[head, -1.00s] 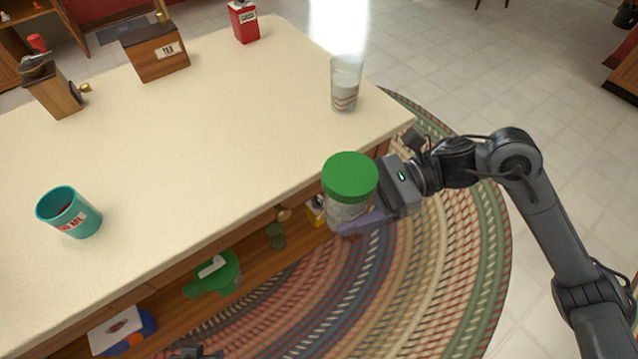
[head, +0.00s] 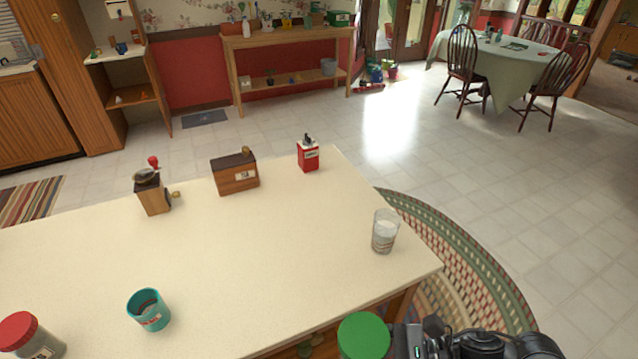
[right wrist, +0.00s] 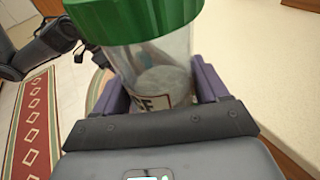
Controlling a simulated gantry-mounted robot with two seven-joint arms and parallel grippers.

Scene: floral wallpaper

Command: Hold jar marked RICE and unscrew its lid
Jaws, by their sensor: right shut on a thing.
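A clear jar with a green screw lid (head: 364,337) is at the bottom of the head view, beside the counter's front edge. My right gripper (right wrist: 163,92) is shut on this jar, with a purple finger on each side of the glass. In the right wrist view the green lid (right wrist: 135,18) sits on the jar, and pale contents show inside. Its label (right wrist: 157,102) is partly hidden by the gripper, so I cannot read the whole word. A second jar, with a red lid (head: 18,330), stands at the counter's lower left; its label is not readable. My left gripper is not in view.
The cream counter (head: 240,275) is mostly clear. On it stand a teal mug (head: 149,312), a coffee grinder (head: 154,196), a wooden tea box (head: 235,173), a red tin (head: 308,156) and a glass (head: 384,232). A braided rug (head: 470,265) lies on the floor.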

